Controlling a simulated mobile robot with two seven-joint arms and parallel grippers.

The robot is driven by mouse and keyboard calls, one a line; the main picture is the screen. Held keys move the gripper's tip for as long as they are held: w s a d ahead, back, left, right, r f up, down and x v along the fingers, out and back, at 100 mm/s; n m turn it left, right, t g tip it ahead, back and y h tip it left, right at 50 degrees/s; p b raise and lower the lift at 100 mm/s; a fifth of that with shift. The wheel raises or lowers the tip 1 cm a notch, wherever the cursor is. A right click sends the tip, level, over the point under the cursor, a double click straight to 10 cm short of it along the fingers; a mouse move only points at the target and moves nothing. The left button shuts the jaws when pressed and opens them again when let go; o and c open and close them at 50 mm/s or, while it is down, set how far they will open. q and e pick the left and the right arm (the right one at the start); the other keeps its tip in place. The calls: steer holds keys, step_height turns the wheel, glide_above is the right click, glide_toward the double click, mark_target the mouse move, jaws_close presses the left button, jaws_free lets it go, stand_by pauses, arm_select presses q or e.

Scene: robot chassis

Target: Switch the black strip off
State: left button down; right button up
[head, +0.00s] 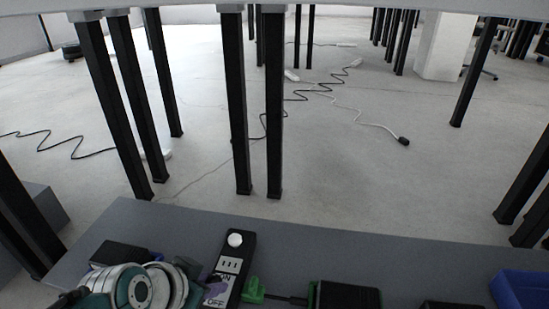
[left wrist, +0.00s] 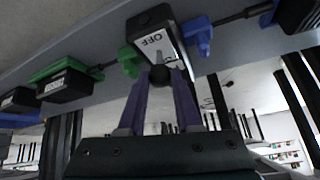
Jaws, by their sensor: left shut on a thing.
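The black strip (head: 240,254) lies on the grey table with a white round button at its far end, sockets, and an ON/OFF label near its front. In the left wrist view the black strip (left wrist: 152,17) shows its OFF label upside down. In the head view my left arm covers part of the strip's left side, and the knob is hidden. My right gripper is not in view.
A green plug (head: 253,291) with a black cable sits at the strip's right side, leading towards a black adapter (head: 345,295). Another black box (head: 118,253) with a blue plug lies left. A blue bin (head: 522,288) stands at the right. The table's back area is clear.

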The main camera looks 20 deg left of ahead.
arm_select(q)
steer(key=shift+s+d+f+t+b, duration=0.1)
steer(key=shift+s+f+t+b, duration=0.35)
steer(key=shift+t+b, duration=0.35)
steer(key=shift+s+t, duration=0.2)
steer(key=shift+t, duration=0.2)
steer(key=shift+r, duration=0.1)
steer(key=c, duration=0.6)
jaws_free()
steer(key=shift+w, duration=0.1)
steer(key=p+v, duration=0.7)
steer(key=v, duration=0.3)
steer(key=shift+d, duration=0.25)
